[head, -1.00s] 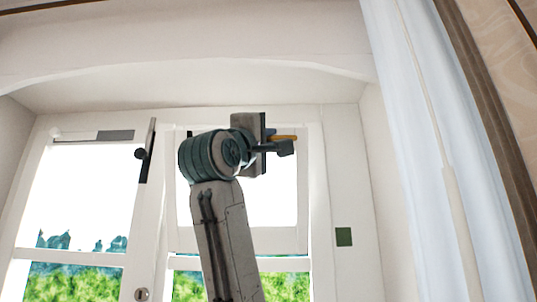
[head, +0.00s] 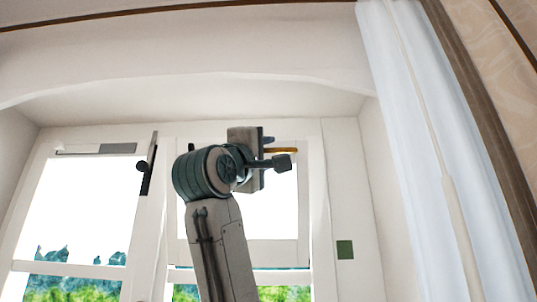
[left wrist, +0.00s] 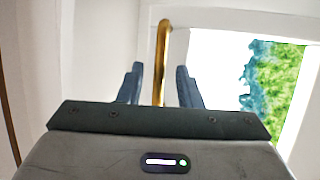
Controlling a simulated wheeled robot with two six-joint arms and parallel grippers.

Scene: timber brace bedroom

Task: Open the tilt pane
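The tilt pane (head: 250,254) is the white-framed upper sash on the right of the window, behind my left arm. A brass handle (head: 285,150) sits near its top, and shows in the left wrist view (left wrist: 162,60) as a gold bar with a bent end. My left gripper (head: 276,151) is up at the handle. In the left wrist view the dark fingers (left wrist: 160,85) are apart, with the bar between them and a gap on both sides. Whether the pane is ajar I cannot tell. My right gripper is out of view.
A left window sash (head: 68,267) with a dark latch (head: 145,172) stands beside the pane. A white curtain (head: 425,130) hangs at the right. A green square (head: 345,249) is on the right frame. An arched white recess is above.

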